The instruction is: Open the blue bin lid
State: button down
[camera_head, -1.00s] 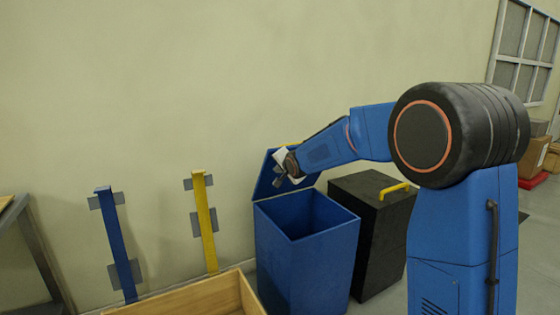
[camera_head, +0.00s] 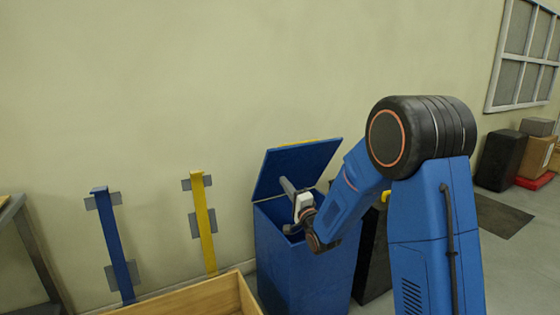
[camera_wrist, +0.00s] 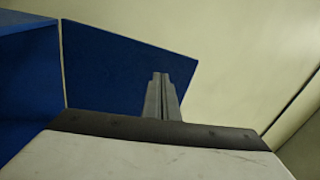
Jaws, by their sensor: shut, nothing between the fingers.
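The blue bin (camera_head: 290,262) stands against the wall, and its blue lid (camera_head: 296,166) is raised, tilted up at the back. The lid also shows in the wrist view (camera_wrist: 112,68), behind my fingers. My gripper (camera_head: 286,184) is over the bin's opening, in front of the lid's inner face, with its fingers pointing up and left. In the wrist view my gripper (camera_wrist: 160,76) has its two grey fingers together with nothing between them. I cannot tell whether the fingertips touch the lid. My wrist hides part of the bin's opening.
A black bin (camera_head: 374,262) with a yellow handle stands right of the blue bin, mostly behind my arm. A wooden crate (camera_head: 205,297) sits at front left. A blue post (camera_head: 118,245) and a yellow post (camera_head: 204,225) stand by the wall. Boxes (camera_head: 538,155) are at far right.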

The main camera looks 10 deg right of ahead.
aim_at(275, 153)
jog(key=s+d+m+t+y, duration=0.1)
jog(key=s+d+t, duration=0.15)
jog(key=s, duration=0.35)
jog(key=x, duration=1.4)
jog(key=shift+s+a+r, duration=0.15)
jog(key=shift+r, duration=0.1)
jog(key=shift+w+a+r, duration=0.1)
jog(key=shift+w+r, duration=0.15)
jog(key=shift+w, duration=0.05)
jog(key=w+r+g, duration=0.1)
jog(key=w, duration=0.1)
jog(key=w+a+r, duration=0.1)
jog(key=w, duration=0.1)
jog(key=w+a+r+g, duration=0.1)
jog(key=w+r, duration=0.1)
jog(key=shift+w+a+r+g+h, duration=0.1)
jog(key=shift+w+a+g+h, duration=0.15)
jog(key=shift+w+g+h, duration=0.1)
jog(key=w+a+r+g, duration=0.1)
jog(key=w+a+r, duration=0.1)
jog(key=w, duration=0.5)
jog(key=shift+a+r, duration=0.15)
jog(key=shift+a, duration=0.1)
